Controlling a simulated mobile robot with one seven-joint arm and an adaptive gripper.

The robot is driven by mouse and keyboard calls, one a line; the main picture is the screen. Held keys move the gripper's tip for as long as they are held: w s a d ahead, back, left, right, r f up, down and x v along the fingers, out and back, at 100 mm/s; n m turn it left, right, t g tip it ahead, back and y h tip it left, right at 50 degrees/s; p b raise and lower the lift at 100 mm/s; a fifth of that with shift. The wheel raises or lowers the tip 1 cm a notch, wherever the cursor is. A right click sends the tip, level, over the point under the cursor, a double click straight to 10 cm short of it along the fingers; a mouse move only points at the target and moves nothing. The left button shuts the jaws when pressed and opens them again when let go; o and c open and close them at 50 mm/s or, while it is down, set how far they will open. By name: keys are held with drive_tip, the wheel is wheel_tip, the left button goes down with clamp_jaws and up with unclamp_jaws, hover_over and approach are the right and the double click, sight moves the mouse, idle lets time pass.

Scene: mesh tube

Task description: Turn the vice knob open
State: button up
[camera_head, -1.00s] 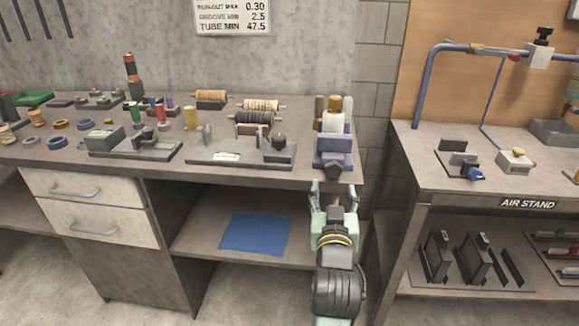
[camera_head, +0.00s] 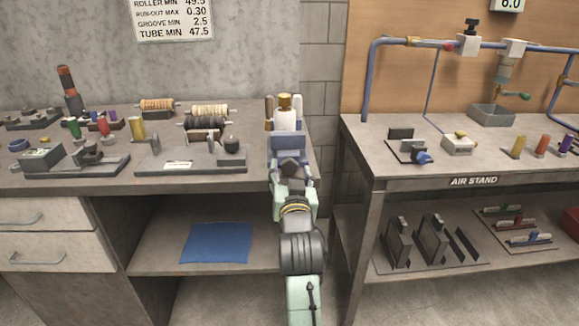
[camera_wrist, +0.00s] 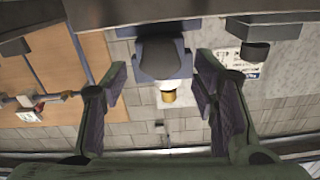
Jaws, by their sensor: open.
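The blue vice (camera_head: 284,142) stands at the right front edge of the left bench and holds a white cylinder with a gold top (camera_head: 285,103). Its dark grey knob (camera_head: 291,167) faces out over the bench edge. My gripper (camera_head: 292,177) is open in front of the vice, with its fingertips at about the knob's height. In the wrist view the knob (camera_wrist: 160,58) shows between the two spread fingers (camera_wrist: 160,78), with space on both sides. Whether the fingertips reach past the knob's face, I cannot tell.
A grey fixture plate (camera_head: 190,160) and rollers (camera_head: 205,122) lie left of the vice. A gap separates this bench from the air stand table (camera_head: 365,150) on the right. A lower shelf with a blue cloth (camera_head: 215,243) is beneath the bench.

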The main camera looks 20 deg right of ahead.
sight(289, 167)
drive_tip(key=shift+x, duration=1.6)
drive_tip(key=c, duration=1.2)
drive_tip(key=shift+a+f+n+b, duration=0.15)
drive_tip(key=shift+n+b, duration=0.25)
drive_tip(key=shift+n, duration=0.5)
drive_tip(key=shift+n+b, duration=0.4)
drive_tip(key=shift+n, duration=1)
drive_tip(key=o, duration=1.2)
